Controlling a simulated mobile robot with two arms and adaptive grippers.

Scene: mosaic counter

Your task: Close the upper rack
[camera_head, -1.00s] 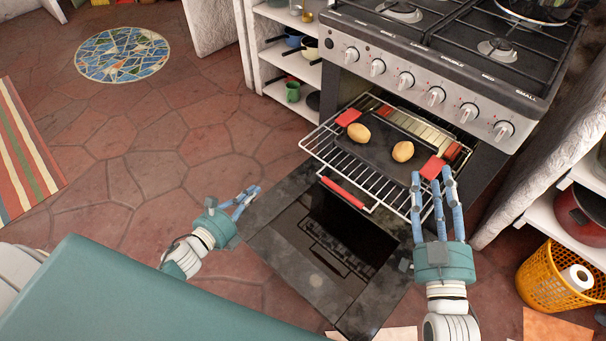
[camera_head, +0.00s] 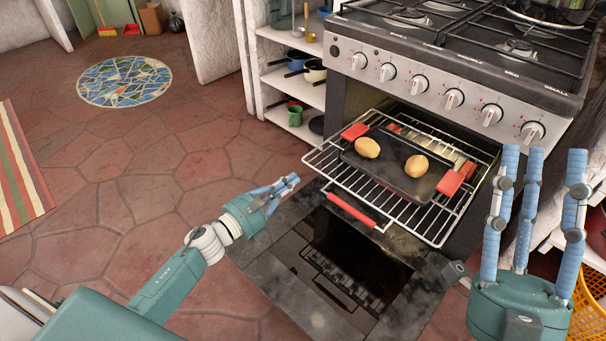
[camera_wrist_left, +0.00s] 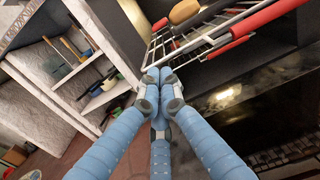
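The upper rack (camera_head: 425,222) is a wire rack pulled out of the oven, with a red handle (camera_head: 350,207) along its front. It carries a black tray (camera_head: 385,165) with red grips and two round yellowish-brown food pieces (camera_head: 367,147). My left gripper (camera_head: 290,182) is left of the rack's front edge, apart from it in the head view. In the left wrist view its fingertips (camera_wrist_left: 160,85) meet with nothing between them; the red rack handle (camera_wrist_left: 262,17) is above right. My right gripper (camera_head: 540,165) is open and empty, fingers spread, right of the rack.
The black oven door (camera_head: 310,310) is folded down below the rack. The stove top (camera_head: 480,45) with its knobs is above. A shelf unit (camera_head: 285,90) with pots stands left of the oven. A yellow basket (camera_head: 588,305) is at the right.

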